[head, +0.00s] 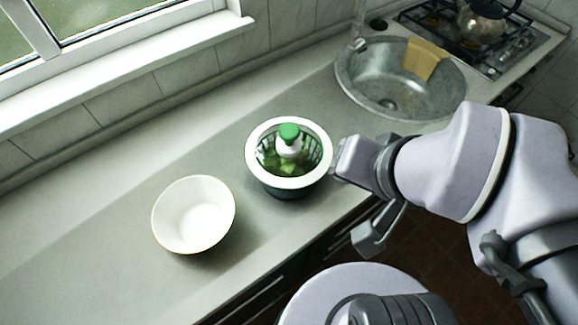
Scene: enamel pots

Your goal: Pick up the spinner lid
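A salad spinner stands upright on the counter in the head view, with a dark bowl (287,191) under a white-rimmed top. The spinner lid (264,178) appears to be this top, with a wide white rim, a see-through middle and a green knob (289,132) on a white stem. Green leaves show inside. My gripper (360,198) is just right of the spinner, its two fingers spread apart and empty. The upper finger is close to the rim's right side; I cannot tell whether it touches. The lower finger is out past the counter's front edge.
A white bowl (194,214) stands left of the spinner. A round metal sink (372,93) with a yellow cloth (424,60) is behind to the right, near a stove with a kettle (481,22). The counter's left part is clear.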

